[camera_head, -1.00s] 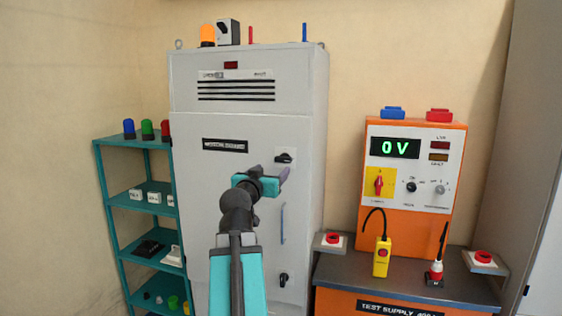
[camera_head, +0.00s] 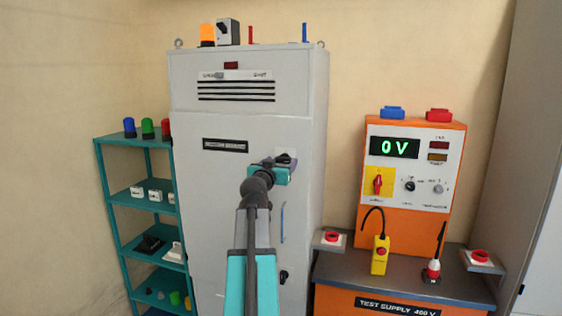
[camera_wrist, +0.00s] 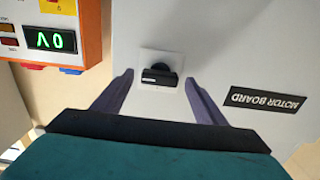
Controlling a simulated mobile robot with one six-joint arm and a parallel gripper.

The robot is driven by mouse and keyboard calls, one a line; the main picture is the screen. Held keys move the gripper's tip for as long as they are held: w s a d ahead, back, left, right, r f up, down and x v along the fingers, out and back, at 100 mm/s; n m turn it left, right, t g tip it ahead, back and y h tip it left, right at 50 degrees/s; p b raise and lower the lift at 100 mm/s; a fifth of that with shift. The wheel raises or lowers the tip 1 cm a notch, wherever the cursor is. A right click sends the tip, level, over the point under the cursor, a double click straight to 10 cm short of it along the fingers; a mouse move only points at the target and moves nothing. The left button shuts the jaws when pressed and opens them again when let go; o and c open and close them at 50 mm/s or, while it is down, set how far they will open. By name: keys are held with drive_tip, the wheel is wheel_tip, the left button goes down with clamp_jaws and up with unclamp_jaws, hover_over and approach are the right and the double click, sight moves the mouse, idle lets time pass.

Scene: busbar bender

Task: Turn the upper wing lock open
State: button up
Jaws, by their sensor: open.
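The upper wing lock (camera_wrist: 160,74) is a black handle on a pale square plate on the grey cabinet door. In the wrist view, which is upside down, its wing lies roughly crosswise. In the head view the lock's plate (camera_head: 291,157) shows only partly behind my gripper (camera_head: 284,166). My gripper (camera_wrist: 159,90) is open, its two purple fingers on either side of the lock in the wrist view. There is a visible gap between each finger and the wing. I cannot tell how far the fingertips are from the door.
The cabinet (camera_head: 215,190) has a lower lock (camera_head: 283,277), a blue vertical handle (camera_head: 282,222) and a black label (camera_head: 225,145). An orange test supply (camera_head: 413,213) stands to the right. A teal shelf (camera_head: 127,193) stands to the left.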

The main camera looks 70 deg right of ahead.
drive_tip(key=shift+d, duration=0.6)
drive_tip(key=c, duration=1.5)
drive_tip(key=shift+w, duration=0.1)
